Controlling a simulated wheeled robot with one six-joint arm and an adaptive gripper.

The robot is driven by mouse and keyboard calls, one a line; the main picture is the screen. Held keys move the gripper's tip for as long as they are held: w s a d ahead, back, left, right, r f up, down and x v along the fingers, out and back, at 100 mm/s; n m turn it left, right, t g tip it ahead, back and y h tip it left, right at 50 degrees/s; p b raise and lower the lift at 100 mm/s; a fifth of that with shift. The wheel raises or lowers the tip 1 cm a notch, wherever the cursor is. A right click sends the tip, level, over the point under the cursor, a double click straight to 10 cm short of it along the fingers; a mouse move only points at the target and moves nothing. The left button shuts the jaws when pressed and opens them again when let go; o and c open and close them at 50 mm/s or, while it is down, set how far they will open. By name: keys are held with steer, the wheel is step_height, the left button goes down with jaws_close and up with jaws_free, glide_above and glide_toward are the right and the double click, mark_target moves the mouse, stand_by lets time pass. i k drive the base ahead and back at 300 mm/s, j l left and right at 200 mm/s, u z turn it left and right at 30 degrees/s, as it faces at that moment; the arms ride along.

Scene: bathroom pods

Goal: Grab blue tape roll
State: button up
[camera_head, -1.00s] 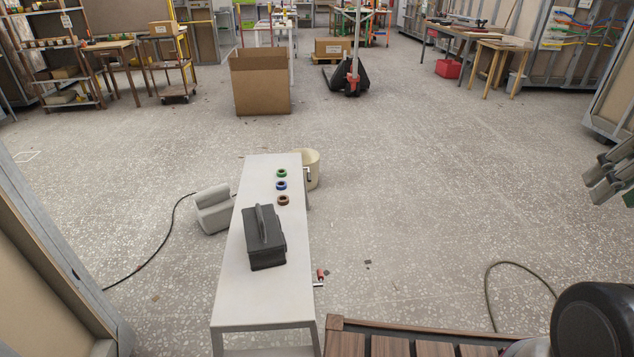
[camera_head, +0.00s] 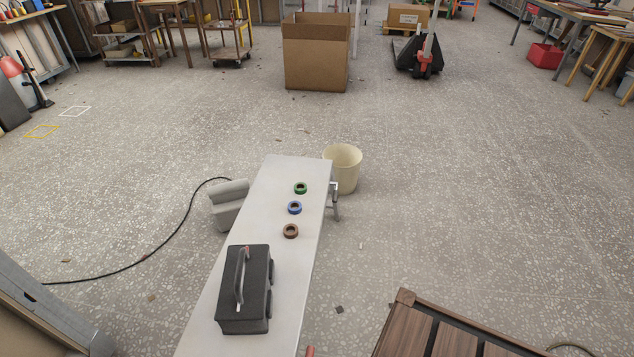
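The blue tape roll (camera_head: 295,208) lies flat on a long, narrow white bench (camera_head: 210,310). It is in the middle of a row, between a green tape roll (camera_head: 300,188) behind it and a brown tape roll (camera_head: 291,231) in front. The three rolls are apart from each other. My gripper is not in the current view.
A dark toolbox (camera_head: 243,290) stands on the bench's near part. A cream bucket (camera_head: 343,168) stands on the floor by the bench's far right corner, and a grey block-like object (camera_head: 229,205) is at its left. A brown slatted wooden piece (camera_head: 430,330) is at lower right.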

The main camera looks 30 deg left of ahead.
mark_target(295, 203)
steer(key=i+u, duration=0.1)
steer(key=i, duration=0.45)
steer(key=i+l+u, duration=0.15)
steer(key=i, duration=0.4)
steer(key=i+l+u, duration=0.1)
steer(key=i, duration=0.45)
steer(key=u, duration=2.1)
steer(key=l, duration=0.1)
